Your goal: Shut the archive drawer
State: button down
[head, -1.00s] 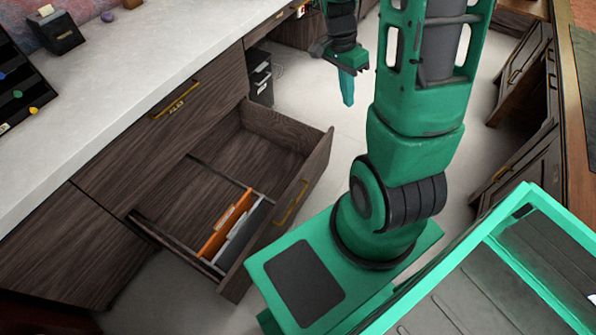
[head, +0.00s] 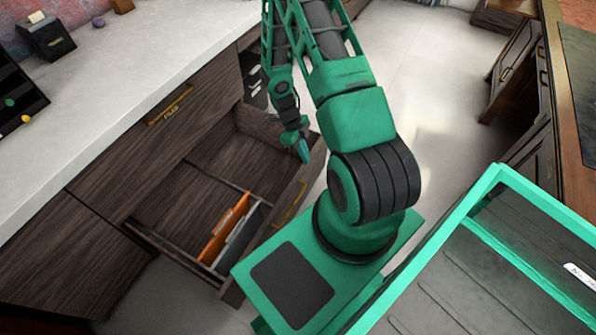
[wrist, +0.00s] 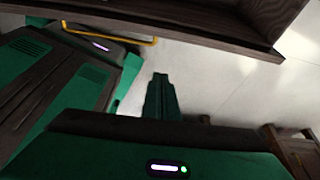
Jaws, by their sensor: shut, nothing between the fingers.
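The open drawer (head: 258,128) sticks out from the dark wood cabinet under the pale counter in the head view. I take it as the archive drawer, though I can read no label on it. It holds an orange folder (head: 221,228) and a grey folder (head: 240,236) near its front. Its brass handle (head: 289,204) also shows in the wrist view (wrist: 112,38). My gripper (head: 303,153) is shut and empty, close to the far end of the drawer front. In the wrist view my gripper (wrist: 159,80) points at the floor gap beside the drawer front; I cannot tell whether they touch.
A shut drawer labelled FILES (head: 172,108) lies just above the open one. My base stands close in front of the drawer. Pale floor (head: 440,75) is free behind my arm, with dark cabinets (head: 528,110) on the right.

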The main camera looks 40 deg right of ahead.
aim_at(301, 172)
jog(key=a+x, duration=0.1)
jog(key=x, duration=1)
jog(key=shift+w+a+f, duration=0.1)
jog(key=shift+w+a, duration=0.1)
jog(key=shift+w, duration=0.5)
jog(key=shift+w+a+f, duration=0.1)
jog(key=shift+w+a, duration=0.1)
jog(key=shift+w, duration=0.45)
jog(key=shift+w+a, duration=0.2)
jog(key=shift+w, duration=0.5)
